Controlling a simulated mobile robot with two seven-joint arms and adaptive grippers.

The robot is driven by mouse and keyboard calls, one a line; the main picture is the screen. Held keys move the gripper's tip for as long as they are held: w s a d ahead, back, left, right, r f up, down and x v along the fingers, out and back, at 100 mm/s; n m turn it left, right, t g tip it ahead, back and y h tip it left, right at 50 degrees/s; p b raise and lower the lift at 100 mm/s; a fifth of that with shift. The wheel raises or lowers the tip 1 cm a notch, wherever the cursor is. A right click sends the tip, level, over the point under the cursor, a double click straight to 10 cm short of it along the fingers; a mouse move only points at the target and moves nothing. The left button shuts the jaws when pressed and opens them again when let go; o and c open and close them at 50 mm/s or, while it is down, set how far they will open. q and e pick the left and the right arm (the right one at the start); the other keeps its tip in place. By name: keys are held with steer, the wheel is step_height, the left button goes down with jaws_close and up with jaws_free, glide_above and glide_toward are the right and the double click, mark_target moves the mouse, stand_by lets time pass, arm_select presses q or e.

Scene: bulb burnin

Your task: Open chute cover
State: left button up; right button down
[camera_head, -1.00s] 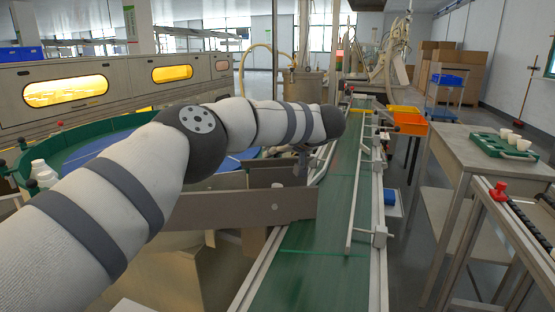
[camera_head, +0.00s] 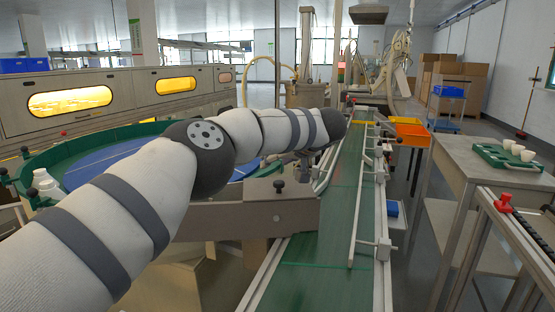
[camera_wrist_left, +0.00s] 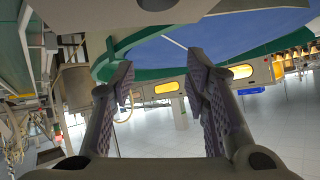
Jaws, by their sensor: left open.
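A grey metal plate (camera_head: 255,187) with a black knob (camera_head: 278,186) lies beside the green conveyor; it appears to be the chute cover, lying flat. In the left wrist view, which is upside down, a grey plate (camera_wrist_left: 190,10) with a black knob (camera_wrist_left: 156,4) shows at the top edge. My left gripper (camera_wrist_left: 160,70) is open and empty, its two fingers apart and clear of the knob. In the head view my left arm reaches over the cover area and its wrist hides most of the gripper. My right gripper is not in view.
A green conveyor (camera_head: 318,250) with metal guide rails runs away ahead. A round blue table (camera_head: 95,172) with a green rim stands at left. A grey bench (camera_head: 480,160) with a green tray (camera_head: 500,157) of white cups stands at right.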

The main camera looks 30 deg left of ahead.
arm_select(q)
steer(key=v, duration=1.2)
